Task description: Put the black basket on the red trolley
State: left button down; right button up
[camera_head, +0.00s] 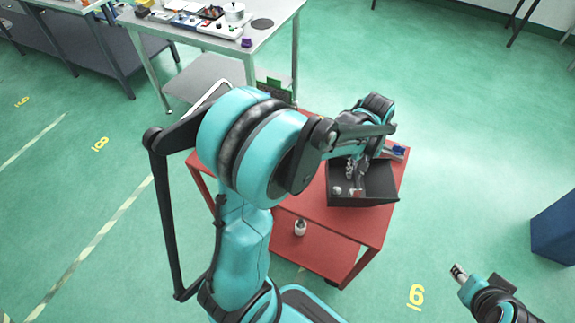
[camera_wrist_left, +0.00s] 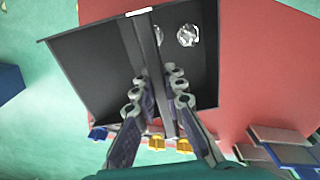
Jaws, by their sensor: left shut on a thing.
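The black basket (camera_head: 375,188) is an open dark tray over the right part of the red trolley's (camera_head: 345,222) top in the head view. Small silvery castings (camera_wrist_left: 187,36) lie in it. My left gripper (camera_head: 352,172) reaches down into the basket. In the left wrist view its fingers (camera_wrist_left: 158,88) are shut on the thin upright divider in the middle of the basket (camera_wrist_left: 95,65). One side of the basket reaches past the trolley's edge, over green floor. I cannot tell whether its underside touches the trolley. My right gripper (camera_head: 458,271) is at the lower right, away from the trolley; its jaws are too small to judge.
A small whitish bottle (camera_head: 300,227) stands on the trolley's lower shelf. Small blue and grey items (camera_head: 397,151) lie at the trolley's far right corner. A metal table (camera_head: 275,42) with parts stands behind. A blue bin (camera_head: 555,235) is at the right. Green floor between is clear.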

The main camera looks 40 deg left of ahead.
pick_arm(q)
jog(key=w+r+n+p, duration=0.3)
jog(key=r+n+p, duration=0.25)
jog(key=n, duration=0.75)
pick_arm(e)
notch_tip(320, 180, up, 6)
jog(key=f, duration=0.1)
pick_arm(q)
jog(key=s+a+f+b, duration=0.1)
jog(key=a+f, duration=0.2)
jog(key=s+a+f+b, duration=0.2)
jog(key=a+f, duration=0.2)
jog(key=s+a+f+b, duration=0.1)
jog(key=a+f+b, duration=0.1)
jog(key=a+f, duration=0.1)
jog(key=shift+s+a+f, duration=0.2)
jog(key=shift+s+a, duration=0.2)
jog(key=shift+a, duration=0.1)
jog(key=shift+f, duration=0.25)
pick_arm(e)
notch_tip(320, 180, down, 4)
jog(key=shift+a+r, duration=0.1)
